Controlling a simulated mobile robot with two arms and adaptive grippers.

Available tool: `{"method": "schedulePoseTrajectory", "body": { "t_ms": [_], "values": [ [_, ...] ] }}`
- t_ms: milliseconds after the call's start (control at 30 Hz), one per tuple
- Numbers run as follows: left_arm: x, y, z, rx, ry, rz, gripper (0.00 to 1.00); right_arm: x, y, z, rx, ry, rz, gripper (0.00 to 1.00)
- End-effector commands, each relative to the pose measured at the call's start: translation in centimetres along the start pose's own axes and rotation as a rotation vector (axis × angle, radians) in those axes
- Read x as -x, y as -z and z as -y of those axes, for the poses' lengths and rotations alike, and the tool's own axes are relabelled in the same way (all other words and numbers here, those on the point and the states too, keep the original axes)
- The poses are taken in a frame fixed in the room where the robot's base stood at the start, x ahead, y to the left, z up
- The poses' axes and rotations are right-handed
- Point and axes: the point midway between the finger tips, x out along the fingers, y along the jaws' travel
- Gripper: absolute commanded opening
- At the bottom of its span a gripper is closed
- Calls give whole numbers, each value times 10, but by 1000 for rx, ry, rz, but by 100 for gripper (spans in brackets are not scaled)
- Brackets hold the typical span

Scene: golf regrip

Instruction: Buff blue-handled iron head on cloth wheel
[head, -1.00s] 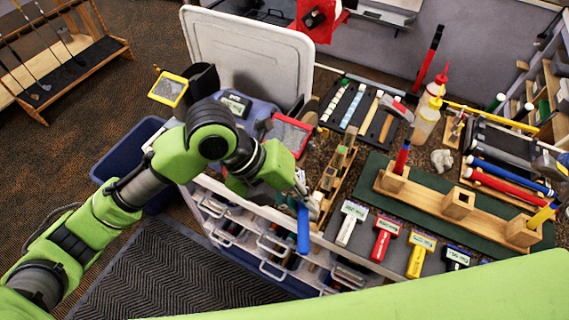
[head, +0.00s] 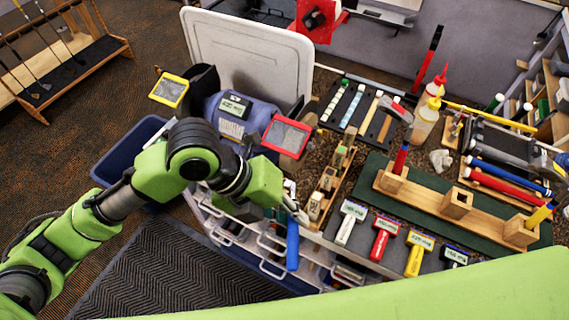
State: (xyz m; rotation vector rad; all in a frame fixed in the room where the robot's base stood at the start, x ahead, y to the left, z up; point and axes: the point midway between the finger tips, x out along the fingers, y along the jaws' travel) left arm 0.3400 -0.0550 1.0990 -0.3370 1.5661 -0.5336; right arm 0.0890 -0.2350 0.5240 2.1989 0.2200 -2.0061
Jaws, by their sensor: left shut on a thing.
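My left gripper (head: 292,212) is shut on the blue-handled iron (head: 292,246) at the front edge of the bench. The blue handle hangs down from the gripper, roughly upright, in front of the drawers. The iron's head is not clearly visible at the fingers. A blue-grey bench machine (head: 240,118) with a labelled top stands behind my left arm, with a red-framed shield (head: 287,135) and a yellow-framed shield (head: 169,90). I cannot make out a cloth wheel on it; my arm covers its lower front. My right gripper is not in view.
White (head: 350,222), red (head: 383,238) and yellow (head: 419,252) handled pieces lie along the front edge. A wooden rack (head: 332,183) stands close right of the gripper. A blue bin (head: 128,165) is left of the bench, and a pale upright lid (head: 245,50) is behind the machine.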

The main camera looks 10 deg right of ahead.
Motion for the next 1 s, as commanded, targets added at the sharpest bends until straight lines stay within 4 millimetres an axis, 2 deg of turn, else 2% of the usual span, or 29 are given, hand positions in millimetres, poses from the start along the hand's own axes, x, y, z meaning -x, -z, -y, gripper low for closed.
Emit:
{"method": "schedulePoseTrajectory", "body": {
  "t_ms": [267,800,1000],
  "values": [
    [1,2,-1,-1,1,1,0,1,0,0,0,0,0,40],
    [14,47,-22,-1,1,1,0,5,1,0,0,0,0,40],
    [15,53,-24,-1,1,1,0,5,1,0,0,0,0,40]
  ]
}}
